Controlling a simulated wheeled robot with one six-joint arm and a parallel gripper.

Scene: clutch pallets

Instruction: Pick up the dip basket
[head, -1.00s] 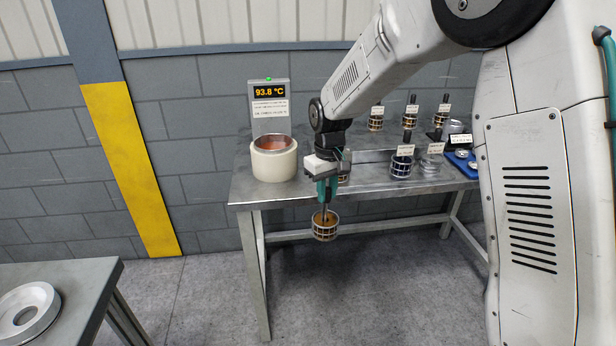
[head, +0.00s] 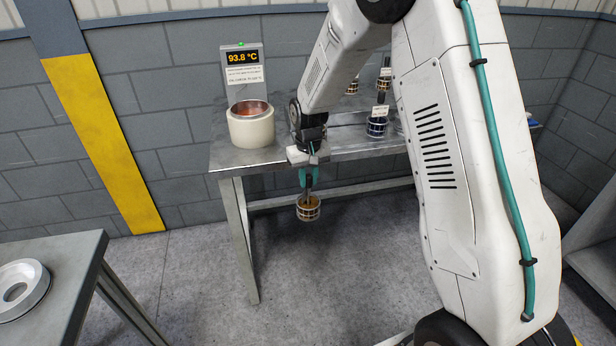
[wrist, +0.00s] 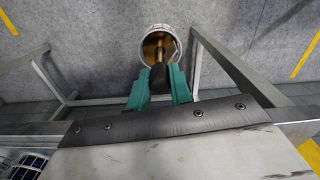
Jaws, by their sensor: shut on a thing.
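The dip basket (head: 308,211) is a small round cage with an orange-brown inside and a dark upright handle. My gripper (head: 309,178) has teal fingers and is shut on the basket's handle. The basket hangs below the fingers, in front of the metal table's front edge and clear of the floor. In the wrist view the basket (wrist: 159,45) shows beyond the teal fingers (wrist: 159,82), with the dark handle between them.
A cream heated pot (head: 251,128) stands on the metal table (head: 222,158) before a display reading 93.8 °C (head: 243,62). Other baskets (head: 377,126) stand further right, partly behind my arm. A second table (head: 75,262) with a pale ring (head: 22,290) is at lower left.

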